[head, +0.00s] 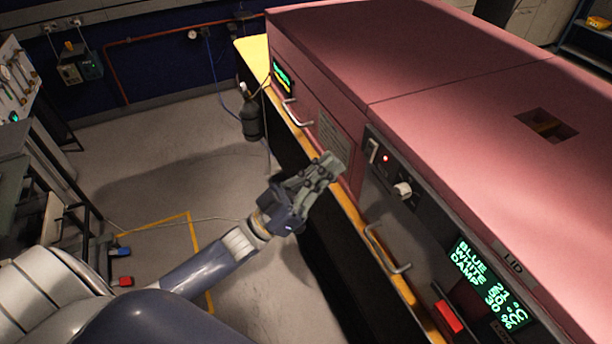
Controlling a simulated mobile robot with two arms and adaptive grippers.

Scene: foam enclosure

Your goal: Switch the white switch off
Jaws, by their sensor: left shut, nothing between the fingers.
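The pink foam enclosure (440,60) stands at the right with a dark control panel (398,170) on its front. A pale upright switch (374,150) sits at the panel's upper left, next to a small glowing red light (386,158). Below and right of them is a white round knob (403,189). Which way the switch is set is too small to tell. My left gripper (328,166) is shut and empty, in front of the enclosure and left of the switch, apart from it in the picture. My right gripper is not in view.
A lit display (490,281) reads BLUE 21 °C, WHITE 50 °C, DAMP 30 %. A red block (448,317) is left of it. Metal handles (386,250) stick out from the front. A dark bottle (250,120) hangs near the far end. The floor at left is mostly clear.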

